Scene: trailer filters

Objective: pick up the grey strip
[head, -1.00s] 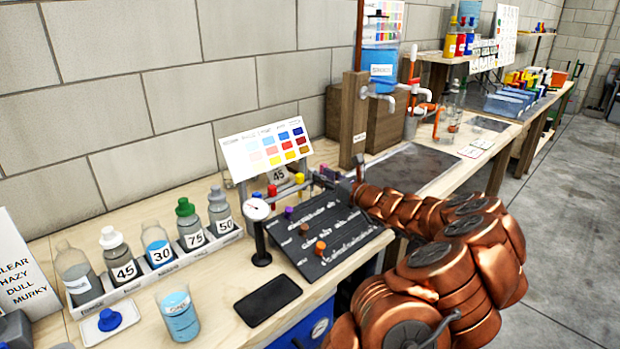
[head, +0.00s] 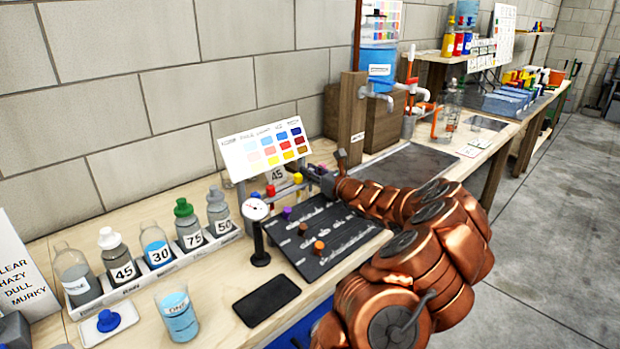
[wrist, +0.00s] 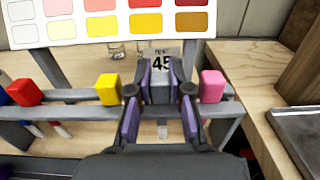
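The grey strip (wrist: 160,93) stands in the rack in the wrist view, between the yellow strip (wrist: 109,90) and the pink strip (wrist: 212,87). Its grey head is level with theirs, and a pale lower end shows below. My gripper (wrist: 160,84) has its purple-padded fingers on both sides of the head. The head fills the gap between the pads, and the fingers look closed on it. In the head view my gripper (head: 325,182) is at the rack's right end and hides the grey strip.
A red strip (wrist: 25,90) is farther left on the rack (wrist: 75,112). The colour chart (head: 265,150) stands close behind. Numbered bottles (head: 188,226) stand to the left.

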